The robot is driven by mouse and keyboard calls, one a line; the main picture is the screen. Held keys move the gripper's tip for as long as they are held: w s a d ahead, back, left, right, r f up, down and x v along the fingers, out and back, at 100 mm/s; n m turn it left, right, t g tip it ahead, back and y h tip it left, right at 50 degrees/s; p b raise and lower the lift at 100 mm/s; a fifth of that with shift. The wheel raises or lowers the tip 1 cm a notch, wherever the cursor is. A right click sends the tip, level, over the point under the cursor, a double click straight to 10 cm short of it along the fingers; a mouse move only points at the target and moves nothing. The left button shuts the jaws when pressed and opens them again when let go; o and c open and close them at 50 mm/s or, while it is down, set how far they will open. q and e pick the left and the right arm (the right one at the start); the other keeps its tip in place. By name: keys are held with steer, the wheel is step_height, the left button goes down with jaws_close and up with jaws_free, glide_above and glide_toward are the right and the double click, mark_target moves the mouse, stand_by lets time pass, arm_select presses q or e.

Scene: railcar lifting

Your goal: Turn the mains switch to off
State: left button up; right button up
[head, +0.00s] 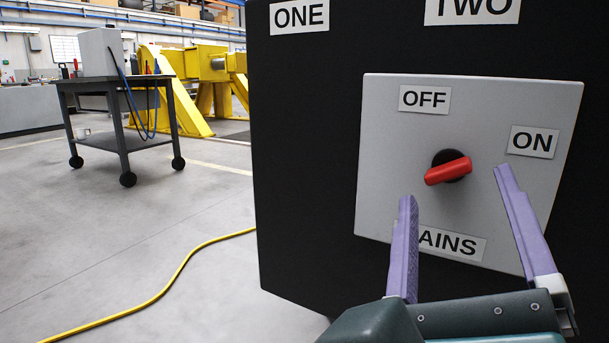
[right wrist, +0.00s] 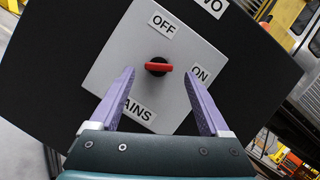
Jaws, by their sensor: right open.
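The mains switch is a red knob (head: 448,171) on a dark round base, mounted on a light grey plate (head: 390,150) on a black panel. An OFF label (head: 425,99) is above the knob, an ON label (head: 532,141) is to its upper right, and a partly covered MAINS label (head: 460,243) is below. The knob's bar lies slanted, its right end up toward ON. My right gripper (head: 455,183) is open and empty, its two purple fingers pointing at the plate on either side below the knob. The right wrist view shows the knob (right wrist: 158,67) beyond and between the fingertips (right wrist: 158,72), apart from them. My left gripper is not seen.
The black panel (head: 305,150) also carries ONE (head: 300,15) and TWO (head: 472,8) labels at its top. A yellow cable (head: 165,288) lies on the floor at left. A wheeled cart (head: 120,115) and yellow machinery (head: 200,80) stand farther back.

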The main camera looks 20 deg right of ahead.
mark_target(448, 180)
steer(key=shift+x, duration=1.65)
steer(key=shift+a, duration=0.15)
steer(key=shift+c, duration=0.3)
jaws_close()
